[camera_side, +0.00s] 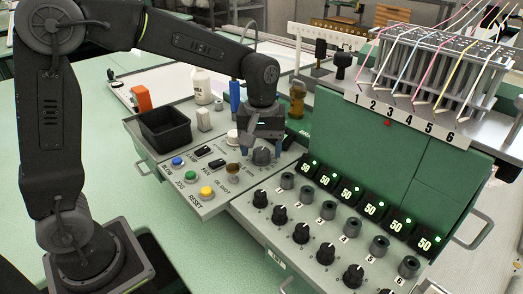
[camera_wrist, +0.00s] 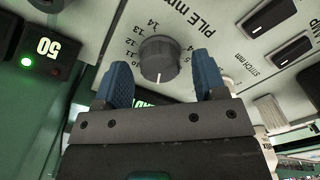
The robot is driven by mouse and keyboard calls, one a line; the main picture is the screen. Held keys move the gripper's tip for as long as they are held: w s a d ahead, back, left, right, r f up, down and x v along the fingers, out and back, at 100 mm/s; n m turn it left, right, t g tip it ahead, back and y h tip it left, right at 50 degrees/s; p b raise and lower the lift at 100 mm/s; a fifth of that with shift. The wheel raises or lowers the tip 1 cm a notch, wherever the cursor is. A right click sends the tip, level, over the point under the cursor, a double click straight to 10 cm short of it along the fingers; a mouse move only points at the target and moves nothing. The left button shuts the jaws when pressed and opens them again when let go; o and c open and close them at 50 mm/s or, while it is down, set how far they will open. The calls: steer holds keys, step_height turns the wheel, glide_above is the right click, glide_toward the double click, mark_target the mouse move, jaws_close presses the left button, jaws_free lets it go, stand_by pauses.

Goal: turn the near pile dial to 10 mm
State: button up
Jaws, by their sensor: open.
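The pile dial (camera_wrist: 158,60) is a dark grey ridged knob on the light panel, beside the printed "PILE mm" label. Its white pointer line points toward the bottom of the wrist picture. Numbers, among them 14 and 12, curve along its upper left; the number at the pointer is hidden or unreadable. My gripper (camera_wrist: 162,80) is open, its two blue fingers left and right of the dial in the picture, with nothing between them touching. In the side view my gripper (camera_side: 263,142) is low over the dark dial (camera_side: 262,156); contact cannot be told.
Blue, green and yellow buttons (camera_side: 206,192) and rocker switches (camera_side: 217,163) lie left of the dial. Several black knobs (camera_side: 280,214) and "50" displays (camera_side: 348,192) fill the right panel. A black bin (camera_side: 165,127) stands at left.

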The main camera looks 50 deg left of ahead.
steer(key=shift+f, duration=0.6)
steer(key=c, duration=0.9)
steer(key=shift+m, duration=0.4)
steer(key=m, duration=0.4)
steer(key=shift+m, duration=0.3)
steer(key=m, duration=0.5)
